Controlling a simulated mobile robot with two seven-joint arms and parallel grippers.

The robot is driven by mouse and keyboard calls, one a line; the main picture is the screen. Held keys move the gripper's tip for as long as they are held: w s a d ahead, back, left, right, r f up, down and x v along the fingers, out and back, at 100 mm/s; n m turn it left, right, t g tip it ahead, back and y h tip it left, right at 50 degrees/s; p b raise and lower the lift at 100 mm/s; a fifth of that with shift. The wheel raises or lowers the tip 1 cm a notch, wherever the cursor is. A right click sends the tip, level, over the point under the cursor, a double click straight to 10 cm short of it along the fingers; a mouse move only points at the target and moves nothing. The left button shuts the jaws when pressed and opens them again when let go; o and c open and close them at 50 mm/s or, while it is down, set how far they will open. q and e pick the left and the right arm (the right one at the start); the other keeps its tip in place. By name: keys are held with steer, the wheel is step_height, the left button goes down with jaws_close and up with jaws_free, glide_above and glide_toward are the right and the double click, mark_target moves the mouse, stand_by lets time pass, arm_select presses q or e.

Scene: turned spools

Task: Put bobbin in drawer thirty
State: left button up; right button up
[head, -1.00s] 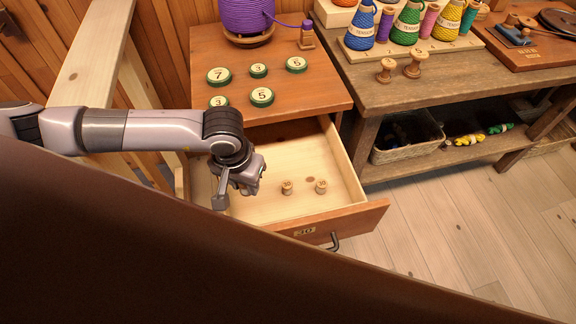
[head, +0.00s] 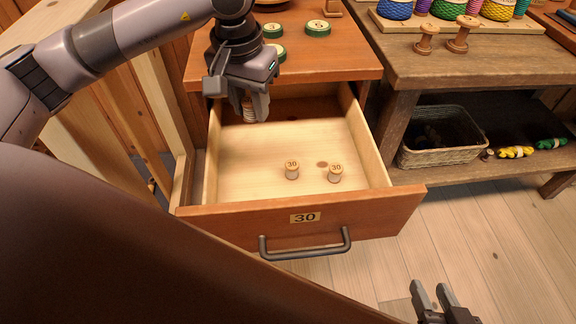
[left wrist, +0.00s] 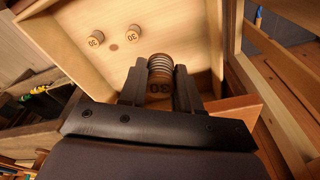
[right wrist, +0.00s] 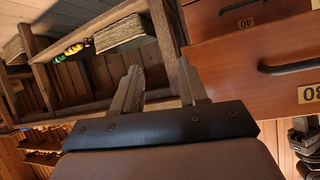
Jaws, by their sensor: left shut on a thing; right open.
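The drawer (head: 250,222) labelled 30 is pulled open below the cabinet top. Two small wooden bobbins marked 30 stand inside it, one near the middle (head: 292,170) and one to its right (head: 335,174). My left gripper (head: 254,108) is over the back left of the drawer. It is shut on a bobbin, which shows in the left wrist view (left wrist: 160,76) with pale ridged windings and a 30 on its end. In the head view this bobbin is mostly hidden by the fingers. My right gripper (head: 436,300) is open and empty, low in front of the drawer's right side.
Green numbered discs (head: 318,28) lie on the cabinet top. Two wooden spools (head: 463,36) stand on the bench to the right, near a rack of coloured cones. A wicker basket (head: 440,150) sits on the shelf below. The drawer's front left floor is clear.

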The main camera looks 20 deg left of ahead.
arm_select(q)
steer(key=b, duration=0.3)
steer(key=shift+s+a+f, duration=0.25)
steer(key=shift+a, duration=0.1)
steer(key=s+r+b, duration=0.1)
steer(key=b, duration=0.9)
glide_above(252, 185)
steer(key=shift+m, duration=0.4)
steer(key=f, duration=1.4)
steer(key=shift+s+f, duration=0.2)
steer(key=shift+f, duration=0.6)
step_height(252, 185, down, 3)
steer(key=shift+f+b, duration=0.2)
steer(key=shift+b, duration=0.35)
steer(key=shift+f, duration=0.35)
arm_select(e)
steer(key=w+a+f+t+y, duration=0.1)
steer(key=a+f+y, duration=0.1)
steer(key=f, duration=0.3)
steer(key=shift+a+n+t, duration=0.3)
steer(key=shift+a+t, duration=0.1)
steer(key=shift+a, duration=0.25)
steer(key=shift+f, duration=0.1)
